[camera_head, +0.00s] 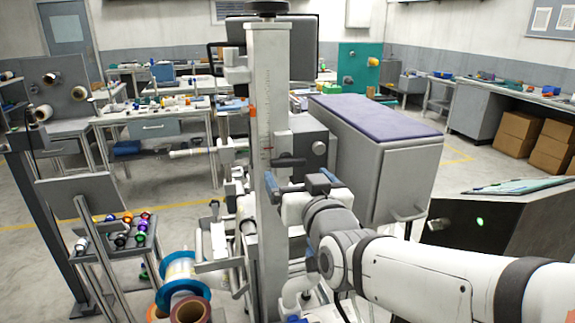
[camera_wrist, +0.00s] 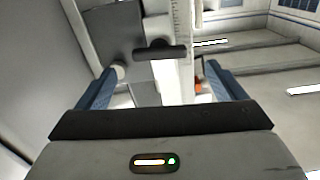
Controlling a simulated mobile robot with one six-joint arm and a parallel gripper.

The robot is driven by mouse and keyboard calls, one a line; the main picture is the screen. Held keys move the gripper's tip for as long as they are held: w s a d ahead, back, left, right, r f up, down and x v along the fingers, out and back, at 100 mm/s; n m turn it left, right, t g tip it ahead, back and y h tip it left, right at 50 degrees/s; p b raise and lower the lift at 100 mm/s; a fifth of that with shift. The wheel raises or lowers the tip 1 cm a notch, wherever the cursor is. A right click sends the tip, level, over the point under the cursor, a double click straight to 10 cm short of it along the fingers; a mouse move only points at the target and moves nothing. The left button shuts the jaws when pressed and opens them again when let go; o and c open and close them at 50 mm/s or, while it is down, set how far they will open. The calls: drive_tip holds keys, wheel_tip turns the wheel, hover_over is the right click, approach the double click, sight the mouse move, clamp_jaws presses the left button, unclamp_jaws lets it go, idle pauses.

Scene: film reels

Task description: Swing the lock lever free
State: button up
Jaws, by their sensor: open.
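The lock lever (camera_head: 287,160) looks like a short dark bar, lying roughly level on the front of a pale upright column (camera_head: 268,100) with a ruled scale. In the wrist view the dark lever (camera_wrist: 160,53) lies crosswise, above the gap between my fingers. My gripper (camera_head: 300,181) has blue fingers, spread wide with nothing between them. It is close in front of the column, a little below the lever in the head view. The fingers also show at both sides of the wrist view (camera_wrist: 161,82). I see no contact with the lever.
A grey box with a round knob (camera_head: 319,148) sits just right of the column. A cabinet with a purple top (camera_head: 375,112) stands behind it. Film reels (camera_head: 181,272) are at the lower left, near a rack of small spools (camera_head: 120,232). Open floor lies at the left.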

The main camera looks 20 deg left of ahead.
sight(289, 165)
drive_tip(key=p+x, duration=0.1)
drive_tip(key=x, duration=0.4)
drive_tip(key=shift+w+a, duration=0.2)
drive_tip(key=shift+w, duration=0.1)
drive_tip(key=shift+c, duration=0.4)
